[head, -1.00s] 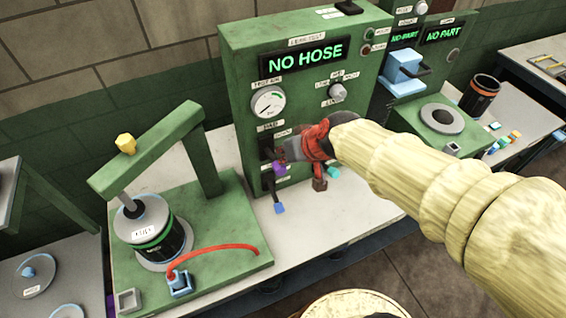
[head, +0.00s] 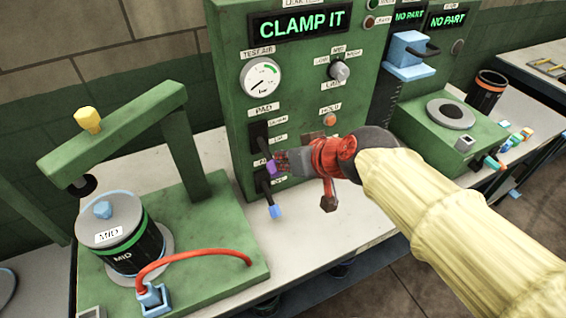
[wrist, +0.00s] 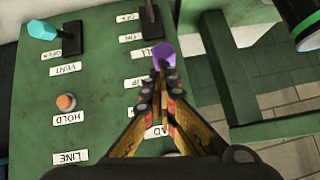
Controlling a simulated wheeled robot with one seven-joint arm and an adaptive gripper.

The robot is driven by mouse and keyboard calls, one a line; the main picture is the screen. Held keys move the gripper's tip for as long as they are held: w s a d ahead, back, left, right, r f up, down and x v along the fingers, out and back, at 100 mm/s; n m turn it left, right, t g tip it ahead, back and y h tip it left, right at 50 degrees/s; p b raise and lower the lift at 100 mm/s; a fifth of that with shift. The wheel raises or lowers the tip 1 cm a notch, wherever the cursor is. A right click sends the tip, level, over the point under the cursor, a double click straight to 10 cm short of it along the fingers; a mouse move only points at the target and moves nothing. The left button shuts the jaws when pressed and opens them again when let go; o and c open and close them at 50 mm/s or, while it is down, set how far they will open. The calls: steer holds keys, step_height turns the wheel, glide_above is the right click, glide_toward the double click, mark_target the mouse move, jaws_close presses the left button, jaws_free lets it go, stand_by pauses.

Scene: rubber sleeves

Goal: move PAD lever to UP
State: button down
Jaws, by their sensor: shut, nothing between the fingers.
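The leak-test panel (head: 225,80) shows CLAMP IT. Its PAD lever has a purple knob (head: 272,168), also seen in the wrist view (wrist: 164,57). The knob hangs below the black PAD plate (head: 258,134). The DOWN label is the upper one and the UP label (head: 279,137) the lower one. My gripper (head: 281,162) is shut and empty, its tips right at the knob; I cannot tell whether they touch. In the wrist view my gripper (wrist: 161,88) hides part of the PAD labels and the lever's stem. The clamp pad (head: 82,186) is raised, apart from the MID pot (head: 126,240).
A lever with a blue knob (head: 274,211) is just below the PAD lever. An orange HOLD button (head: 330,119) is to the right, and a cyan VENT knob (wrist: 42,30) shows in the wrist view. A red hose (head: 190,257) lies before the pot. The bench (head: 335,235) ahead of the panel is clear.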

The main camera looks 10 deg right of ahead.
steer(key=shift+s+f+b, duration=0.1)
steer(key=shift+f+b, duration=0.45)
steer(key=shift+r+p, duration=0.35)
steer(key=shift+r, duration=0.45)
